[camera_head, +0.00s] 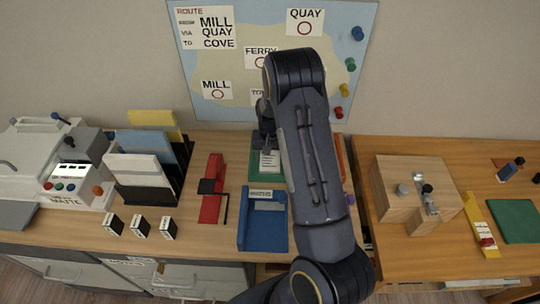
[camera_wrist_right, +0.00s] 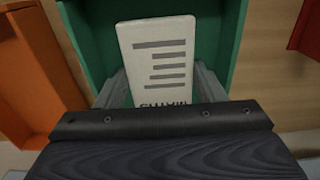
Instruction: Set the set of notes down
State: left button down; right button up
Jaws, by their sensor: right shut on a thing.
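The set of notes (camera_head: 269,163) is a white card with dark printed lines. It also shows in the right wrist view (camera_wrist_right: 158,52), between my two fingers. My right gripper (camera_head: 267,150) is shut on it, over the green tray (camera_head: 254,170). In the wrist view the green tray's walls (camera_wrist_right: 92,32) stand around the notes. I cannot tell whether the notes touch the tray floor. My right arm hides part of the green tray in the head view. My left gripper is not in view.
A blue tray (camera_head: 263,238) with a labelled card stands in front of the green one. An orange tray (camera_wrist_right: 32,75) is beside it, mostly hidden by my arm in the head view.

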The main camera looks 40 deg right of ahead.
aim_at(270, 159)
jog(key=o, duration=1.1)
jog(key=shift+o, duration=0.2)
jog(key=shift+f, duration=0.1)
notch_tip(270, 159, up, 12)
jog(key=s+a+r+n+t+y, duration=0.1)
jog(key=s+a+r+t+y, duration=0.1)
jog(key=s+a+r, duration=0.6)
jog(key=s+a+r+n+t+y, duration=0.1)
jog(key=s+a+r+n, duration=0.1)
jog(key=s+a, duration=0.4)
jog(key=s+a+r+n+t, duration=0.2)
jog(key=s+a, duration=0.4)
jog(key=s, duration=0.5)
jog(key=shift+a+r+n+t+y, duration=0.2)
jog(key=shift+n+t+y, duration=0.15)
jog(key=shift+n, duration=0.35)
